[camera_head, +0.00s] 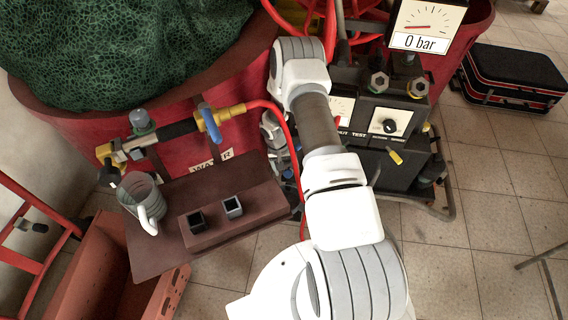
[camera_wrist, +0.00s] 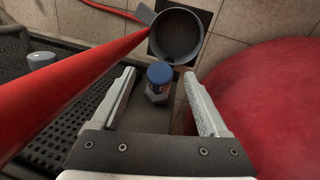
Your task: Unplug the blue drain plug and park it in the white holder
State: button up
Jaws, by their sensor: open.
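The blue drain plug (camera_wrist: 159,75) shows in the wrist view as a blue cap on a pale grey body. My gripper (camera_wrist: 159,82) is open, with one finger on each side of the plug in the picture. I see a gap on both sides and no clear contact. A square holder with a pale grey-white rim (camera_head: 233,207) stands on the brown shelf, beside a similar black one (camera_head: 196,222). Whether the pale holder is empty is hard to tell.
A red hose (camera_head: 292,150) curves close to my gripper and crosses the wrist view's left side. A black test unit (camera_head: 385,125) stands at right.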

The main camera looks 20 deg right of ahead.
jog(key=shift+d+f, duration=0.1)
jog(key=shift+f, duration=0.6)
grip_shut()
jog(key=shift+s+a+r+p, duration=0.65)
jog(key=shift+s+r+p, duration=0.15)
jog(key=shift+s+p, duration=0.15)
jog(key=shift+s+a+r+p, duration=0.6)
jog(key=shift+s+r+p, duration=0.2)
jog(key=shift+s, duration=0.2)
